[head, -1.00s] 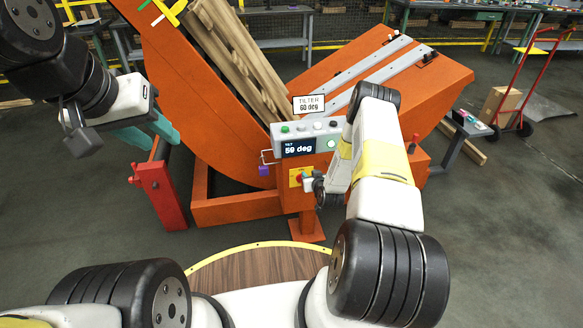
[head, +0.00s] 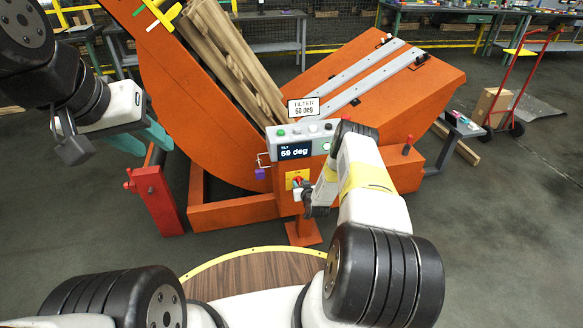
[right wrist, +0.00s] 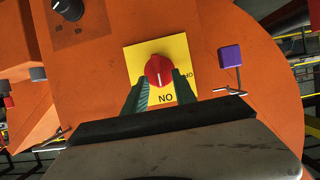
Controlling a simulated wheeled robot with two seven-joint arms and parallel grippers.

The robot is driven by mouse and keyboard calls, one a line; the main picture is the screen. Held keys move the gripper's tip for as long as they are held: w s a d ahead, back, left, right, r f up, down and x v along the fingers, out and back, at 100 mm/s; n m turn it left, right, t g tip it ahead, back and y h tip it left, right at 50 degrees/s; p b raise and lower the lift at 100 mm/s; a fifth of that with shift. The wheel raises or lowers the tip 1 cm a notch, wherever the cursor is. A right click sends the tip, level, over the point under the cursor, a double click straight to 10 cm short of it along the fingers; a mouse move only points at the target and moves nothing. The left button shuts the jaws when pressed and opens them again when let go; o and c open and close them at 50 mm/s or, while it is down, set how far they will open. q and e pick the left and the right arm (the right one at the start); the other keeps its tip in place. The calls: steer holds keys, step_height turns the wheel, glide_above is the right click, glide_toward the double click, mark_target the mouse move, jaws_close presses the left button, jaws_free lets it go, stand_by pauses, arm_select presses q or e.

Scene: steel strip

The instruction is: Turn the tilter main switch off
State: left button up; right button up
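The tilter main switch is a red rotary knob (right wrist: 159,70) on a yellow plate (right wrist: 131,60). It also shows as a small red spot in the head view (head: 297,181), on the tilter's orange post. Its white mark points toward the bottom of the wrist picture. My right gripper (right wrist: 161,84) has its green fingers apart, one on each side of the knob; I cannot tell whether they touch it.
The grey control panel (head: 263,141) above the switch has buttons and a display reading 59 deg. A purple block (right wrist: 230,57) hangs beside the yellow plate. A red post (head: 157,200) stands at left. The orange tilter (head: 165,75) holds long wooden boards (head: 222,50).

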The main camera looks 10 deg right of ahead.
jaws_close()
stand_by(0.3)
steer(key=n+h, duration=0.1)
steer(key=a+n, duration=0.1)
steer(key=n, duration=0.1)
steer(key=shift+h, duration=0.4)
steer(key=shift+a+f+n+t+h, duration=0.2)
steer(key=shift+n+h, duration=0.25)
steer(key=shift+n, duration=0.15)
steer(key=shift+a+f+n+t+h, duration=0.1)
steer(key=shift+a+n+h, duration=0.05)
steer(key=shift+n+h, duration=0.4)
steer(key=shift+s+a+f+n+t+h, duration=0.1)
steer(key=shift+f+n+t+h, duration=0.25)
steer(key=shift+n, duration=1)
steer(key=shift+w+a+f+n+t+h, duration=0.15)
steer(key=shift+n+t+h, duration=0.45)
steer(key=shift+n, duration=0.75)
steer(key=shift+s+f+n+t+h, duration=0.15)
steer(key=shift+f+n+t+h, duration=0.25)
steer(key=shift+n, duration=0.95)
